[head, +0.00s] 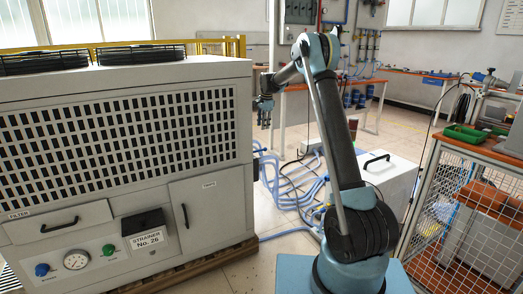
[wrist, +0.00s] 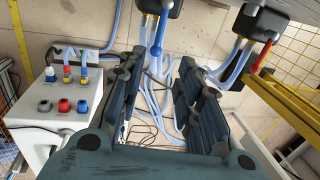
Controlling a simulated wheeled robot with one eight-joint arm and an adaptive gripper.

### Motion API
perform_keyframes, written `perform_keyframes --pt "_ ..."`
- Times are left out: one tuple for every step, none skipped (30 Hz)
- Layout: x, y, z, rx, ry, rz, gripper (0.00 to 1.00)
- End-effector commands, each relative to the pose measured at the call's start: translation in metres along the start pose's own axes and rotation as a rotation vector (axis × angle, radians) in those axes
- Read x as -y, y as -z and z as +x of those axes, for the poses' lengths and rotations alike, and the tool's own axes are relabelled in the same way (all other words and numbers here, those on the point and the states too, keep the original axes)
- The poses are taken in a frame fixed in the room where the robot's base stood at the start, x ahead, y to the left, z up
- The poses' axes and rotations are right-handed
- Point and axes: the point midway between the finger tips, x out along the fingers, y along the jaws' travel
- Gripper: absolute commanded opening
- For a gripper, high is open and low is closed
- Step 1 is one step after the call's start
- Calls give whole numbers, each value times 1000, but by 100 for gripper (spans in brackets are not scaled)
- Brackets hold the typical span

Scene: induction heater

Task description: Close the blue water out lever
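The blue lever (wrist: 157,40) shows at the top middle of the wrist view, pointing down the picture from a dark fitting with pale blue hoses. It lies just beyond and between the fingertips of my gripper (wrist: 160,68), with no contact that I can make out. My gripper's two dark fingers are spread apart with nothing between them. In the head view my gripper (head: 265,108) is beside the right end of the large grey cabinet (head: 150,170). The blue lever cannot be made out in the head view.
A red lever (wrist: 262,57) sits on a second dark fitting at the upper right. A white box (wrist: 60,125) with coloured knobs and hose connectors stands left. Pale blue hoses (head: 295,185) lie on the floor. A yellow rail (wrist: 270,95) runs along the right.

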Motion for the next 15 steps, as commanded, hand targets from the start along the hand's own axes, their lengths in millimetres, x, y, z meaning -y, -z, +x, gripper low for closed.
perform_keyframes --pt "0 0 7 0 0 0 32" --pt "0 0 11 0 0 0 32" --pt "0 0 18 0 0 -1 32" --pt "0 0 23 0 0 -1 32" --pt "0 0 28 0 0 -1 32" --pt "0 0 35 0 0 -1 32" --pt "0 0 41 0 0 -1 32" --pt "0 0 46 0 0 -1 32" --pt "0 0 53 0 0 -1 32" --pt "0 0 58 0 0 -1 32" --pt "0 0 64 0 0 -1 32" --pt "0 0 71 0 0 -1 32" --pt "0 0 76 0 0 -1 32" --pt "0 0 81 0 0 -1 32" --pt "0 0 88 0 0 -1 32"
